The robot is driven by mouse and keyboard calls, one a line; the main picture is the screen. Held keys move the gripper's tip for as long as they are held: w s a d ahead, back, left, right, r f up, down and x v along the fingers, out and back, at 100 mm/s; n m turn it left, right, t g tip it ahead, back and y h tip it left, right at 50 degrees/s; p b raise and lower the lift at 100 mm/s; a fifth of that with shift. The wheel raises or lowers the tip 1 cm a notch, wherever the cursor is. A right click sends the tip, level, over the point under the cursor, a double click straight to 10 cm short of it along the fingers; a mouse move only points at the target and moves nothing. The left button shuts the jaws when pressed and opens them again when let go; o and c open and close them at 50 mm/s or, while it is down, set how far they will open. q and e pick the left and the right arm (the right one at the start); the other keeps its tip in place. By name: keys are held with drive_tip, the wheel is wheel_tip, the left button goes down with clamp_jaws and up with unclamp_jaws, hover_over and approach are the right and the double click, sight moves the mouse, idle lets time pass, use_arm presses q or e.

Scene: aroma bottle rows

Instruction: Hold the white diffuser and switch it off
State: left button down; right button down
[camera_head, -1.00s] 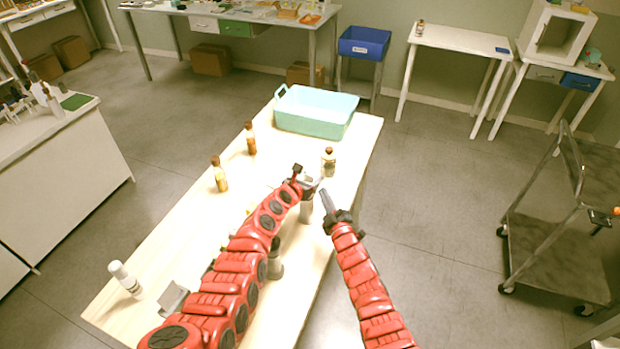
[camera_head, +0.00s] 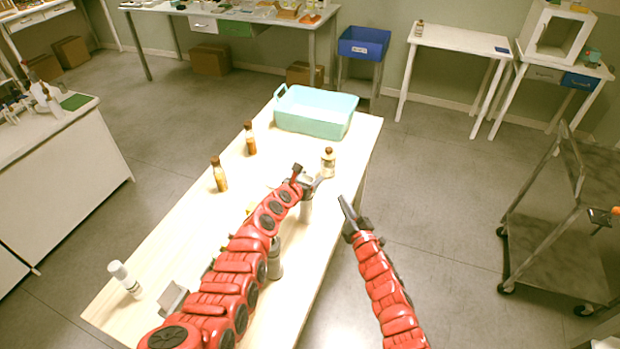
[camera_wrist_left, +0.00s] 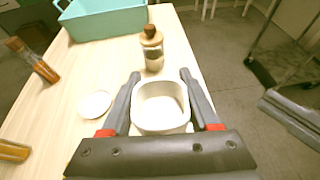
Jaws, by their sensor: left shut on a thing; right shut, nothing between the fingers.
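The white diffuser (camera_wrist_left: 160,107) is a pale, open-topped cup shape between the fingers of my left gripper (camera_wrist_left: 158,90) in the left wrist view. In the head view, my left gripper (camera_head: 310,184) is shut on its upper part, and the diffuser's body (camera_head: 306,211) shows below, upright by the table's right edge. I cannot tell whether it touches the table. Its switch and any light cannot be made out. My right gripper (camera_head: 346,207) is shut and empty, apart from the diffuser to its right, past the table edge. It also shows in the left wrist view (camera_wrist_left: 290,108).
A round white disc (camera_wrist_left: 96,104) lies left of the diffuser. A bottle with a brown cap (camera_head: 328,164) stands just beyond it. Amber bottles (camera_head: 219,176) stand left, a grey bottle (camera_head: 274,260) nearer. A teal bin (camera_head: 312,123) fills the table's far end.

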idle(0.3)
use_arm(q)
drive_tip(key=shift+c, duration=0.2)
unclamp_jaws()
